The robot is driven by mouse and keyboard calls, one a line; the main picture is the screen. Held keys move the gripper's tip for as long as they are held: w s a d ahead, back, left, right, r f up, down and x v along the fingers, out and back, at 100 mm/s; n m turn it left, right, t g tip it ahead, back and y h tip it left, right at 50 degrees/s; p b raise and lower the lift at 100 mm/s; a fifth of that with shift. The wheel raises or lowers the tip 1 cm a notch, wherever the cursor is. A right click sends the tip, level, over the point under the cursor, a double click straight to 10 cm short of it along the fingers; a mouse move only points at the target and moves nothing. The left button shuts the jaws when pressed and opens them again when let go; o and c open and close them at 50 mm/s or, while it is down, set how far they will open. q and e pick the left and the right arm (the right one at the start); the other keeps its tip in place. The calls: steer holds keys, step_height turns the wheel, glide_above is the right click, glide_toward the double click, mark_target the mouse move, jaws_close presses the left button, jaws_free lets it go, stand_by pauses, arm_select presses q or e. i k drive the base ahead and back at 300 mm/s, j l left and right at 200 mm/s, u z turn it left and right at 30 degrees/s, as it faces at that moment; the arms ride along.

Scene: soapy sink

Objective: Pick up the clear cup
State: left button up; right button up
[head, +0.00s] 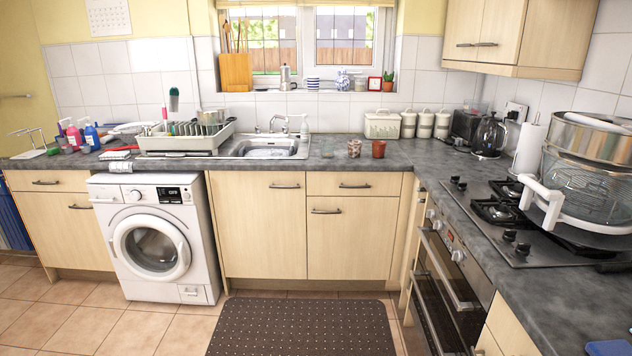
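A small see-through-looking cup (354,148) with a brownish tint stands upright on the grey worktop, right of the sink. It is small in the picture, so I cannot be sure it is the clear cup. A reddish-brown cup (378,149) stands just to its right, apart from it. A small low item (327,152) lies to its left, too small to identify. Neither of my grippers shows in the head view.
The sink (272,148) and a dish rack (184,138) with dishes are left of the cup. Pale canisters (408,125) stand behind to the right. A hob (500,212) and large glass cooker (590,187) occupy the right worktop. A dark mat (302,327) lies on the floor.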

mark_target(327, 145)
steer(key=i+u, duration=0.15)
steer(key=i, duration=0.35)
steer(key=i+l+u, duration=0.1)
steer(key=i, duration=0.35)
steer(key=i+l+u, duration=0.15)
steer(key=i, duration=0.35)
steer(key=i+l+u, duration=0.15)
steer(key=i, duration=0.3)
steer(key=l, duration=0.1)
